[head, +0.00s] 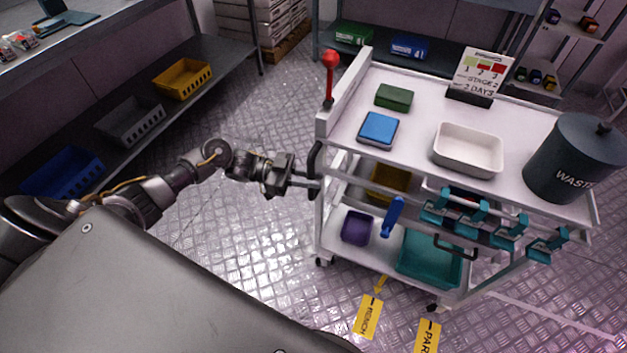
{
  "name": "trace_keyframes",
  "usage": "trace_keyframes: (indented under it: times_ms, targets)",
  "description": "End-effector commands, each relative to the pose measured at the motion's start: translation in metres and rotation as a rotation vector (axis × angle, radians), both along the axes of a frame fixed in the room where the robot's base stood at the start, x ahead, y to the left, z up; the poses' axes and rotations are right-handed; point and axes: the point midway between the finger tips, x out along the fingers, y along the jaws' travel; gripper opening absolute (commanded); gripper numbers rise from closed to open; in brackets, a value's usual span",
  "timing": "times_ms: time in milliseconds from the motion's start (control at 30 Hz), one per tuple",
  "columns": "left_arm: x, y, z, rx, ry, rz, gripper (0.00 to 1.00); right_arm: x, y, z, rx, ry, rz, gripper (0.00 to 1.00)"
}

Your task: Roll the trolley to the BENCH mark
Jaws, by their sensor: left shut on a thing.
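The white trolley (415,108) stands on the metal floor at the right, with a top tray, a middle level and a lower shelf. My left gripper (312,182) is shut on the black handle (315,160) at the trolley's left end. The yellow BENCH mark (367,317) lies on the floor in front of the trolley, with a yellow arrow above it pointing down to it. A second yellow mark (427,337), reading "PAR" before the frame cuts it off, lies to its right. My right gripper is not in view.
The trolley carries a green box (394,97), a blue box (378,130), a white tray (468,151), a sign and a WASTE bin (570,160). A red-knobbed lever (330,75) stands at its corner. A bench with crates lines the left; floor between is clear.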

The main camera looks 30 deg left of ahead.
Motion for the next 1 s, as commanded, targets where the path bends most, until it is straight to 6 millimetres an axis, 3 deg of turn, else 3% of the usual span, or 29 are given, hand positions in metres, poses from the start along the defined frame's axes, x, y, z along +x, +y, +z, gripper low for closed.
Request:
trace_keyframes:
  times_ms: [233,267,400,733,1000]
  targets:
    - [0.003,0.002,0.004,-0.004,-0.01,0.007,0.0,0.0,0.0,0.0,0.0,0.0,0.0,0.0]
    - [0.003,0.002,0.004,-0.004,-0.01,0.007,0.2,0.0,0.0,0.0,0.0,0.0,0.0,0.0]
    - [0.002,0.002,0.003,-0.002,-0.008,0.005,0.37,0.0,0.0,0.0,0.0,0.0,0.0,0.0]
    - [-0.001,0.005,0.0,0.0,-0.002,0.003,0.37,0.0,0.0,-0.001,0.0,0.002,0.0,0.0]
    - [-0.011,0.049,-0.002,0.003,-0.001,0.005,0.37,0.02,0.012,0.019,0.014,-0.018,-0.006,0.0]
